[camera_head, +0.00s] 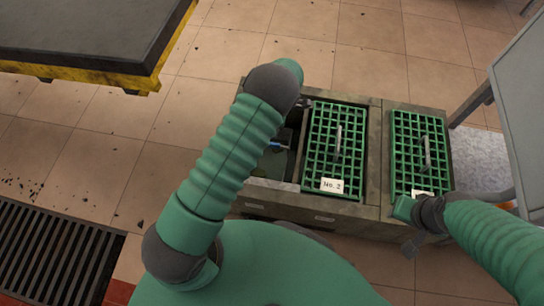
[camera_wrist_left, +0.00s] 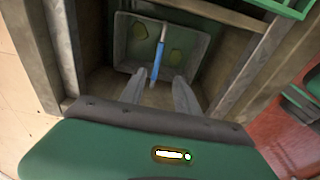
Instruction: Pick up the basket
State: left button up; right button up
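The basket is a grey tray with green patches inside and a blue-and-grey bar handle. In the left wrist view the basket (camera_wrist_left: 127,45) sits deep in an open compartment, and its handle (camera_wrist_left: 157,60) points toward my left gripper (camera_wrist_left: 158,77). The gripper's two fingers are apart, one on each side of the handle's near end; I cannot tell whether they touch it. In the head view the basket (camera_head: 271,166) is partly hidden by my left arm, which also hides the left gripper. My right gripper (camera_head: 412,246) hangs at the cabinet's front right; its fingers are unclear.
The compartment stands in a low cabinet (camera_head: 372,160). Two other compartments have green grid lids, one labelled No. 2 (camera_head: 335,150) and one at right (camera_head: 418,160). A dark, yellow-edged platform (camera_head: 85,35) is upper left. A floor grate (camera_head: 50,255) lies lower left. A grey panel (camera_head: 522,110) stands right.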

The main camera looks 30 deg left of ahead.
pick_arm(q)
jog(key=f+b, duration=0.1)
jog(key=f, duration=0.2)
jog(key=a+f+b, duration=0.1)
jog(key=f, duration=0.2)
jog(key=f+b, duration=0.2)
jog(key=f, duration=0.1)
jog(key=shift+s+a+f, duration=0.15)
jog(key=shift+a+f, duration=0.05)
jog(key=shift+a, duration=0.15)
jog(key=f+b, duration=0.2)
jog(key=a+f+b, duration=0.1)
jog(key=f+b, duration=0.1)
jog(key=f, duration=0.1)
jog(key=shift+r, duration=0.15)
grip_shut()
dwell(0.4)
